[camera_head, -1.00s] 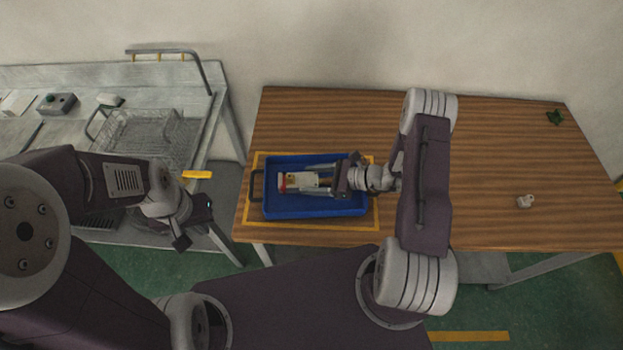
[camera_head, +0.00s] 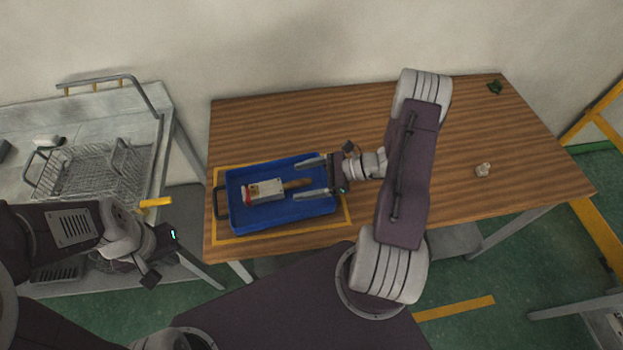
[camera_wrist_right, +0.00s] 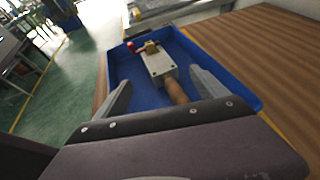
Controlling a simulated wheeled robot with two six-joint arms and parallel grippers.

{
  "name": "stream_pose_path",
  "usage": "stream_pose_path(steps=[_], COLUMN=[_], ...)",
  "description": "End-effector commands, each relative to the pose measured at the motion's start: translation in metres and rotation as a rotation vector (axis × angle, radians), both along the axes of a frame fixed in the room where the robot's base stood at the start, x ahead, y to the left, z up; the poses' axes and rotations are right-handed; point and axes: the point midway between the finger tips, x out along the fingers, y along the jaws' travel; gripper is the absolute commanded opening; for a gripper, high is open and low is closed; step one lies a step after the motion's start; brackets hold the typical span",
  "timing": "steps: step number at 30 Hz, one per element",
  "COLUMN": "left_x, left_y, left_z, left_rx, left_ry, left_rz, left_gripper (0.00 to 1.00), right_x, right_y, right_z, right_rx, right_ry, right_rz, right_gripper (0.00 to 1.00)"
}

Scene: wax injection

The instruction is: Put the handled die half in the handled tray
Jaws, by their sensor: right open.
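The handled die half (camera_head: 265,190) is a pale block with a red part at one end and a brown wooden handle. It lies in the blue handled tray (camera_head: 287,217), on the left of the wooden table. The right wrist view also shows the die half (camera_wrist_right: 158,64) inside the tray (camera_wrist_right: 236,91). My right gripper (camera_head: 300,178) is open at the tray's right part, its fingers apart on either side of the handle's end and clear of it. My left gripper (camera_head: 158,240) is off the table at the left, away from the tray; its fingers are not clear.
Yellow tape (camera_head: 240,239) frames the tray on the table (camera_head: 480,130). A wire basket (camera_head: 95,170) stands on the metal bench at left. A small pale piece (camera_head: 483,169) and a green item (camera_head: 494,87) lie at the table's right, with clear wood between.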

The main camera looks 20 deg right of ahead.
Motion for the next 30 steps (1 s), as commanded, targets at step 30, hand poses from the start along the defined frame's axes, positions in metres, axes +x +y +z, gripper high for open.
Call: stream_pose_path(steps=[30], left_x=[0.0], left_y=[0.0], left_z=[-0.004], left_rx=[0.0], left_ry=[0.0], left_rz=[0.0], left_gripper=[0.0], right_x=[-0.106], right_y=[0.012], right_z=[0.073], right_rx=[-1.243], right_ry=[-0.78], right_rz=[1.657], right_gripper=[0.83])
